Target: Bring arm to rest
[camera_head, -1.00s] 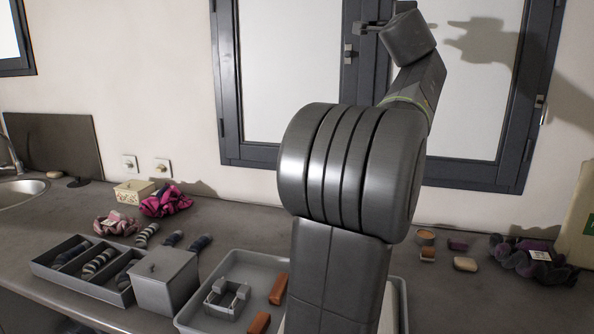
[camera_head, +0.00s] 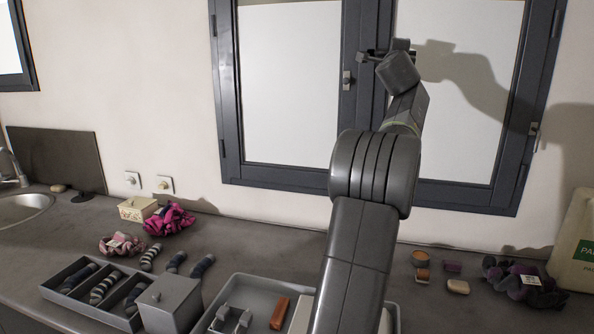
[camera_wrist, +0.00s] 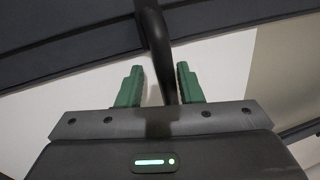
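My arm (camera_head: 358,240) rises through the middle right of the head view, with its upper links raised in front of the window. No held object shows.
The window (camera_head: 294,90) is behind the arm. On the counter below are a compartment tray (camera_head: 82,308) with striped rolls, a grey box (camera_head: 170,303), a larger tray (camera_head: 262,284), a pink cloth bundle (camera_head: 170,219) and a dark purple bundle (camera_head: 510,278).

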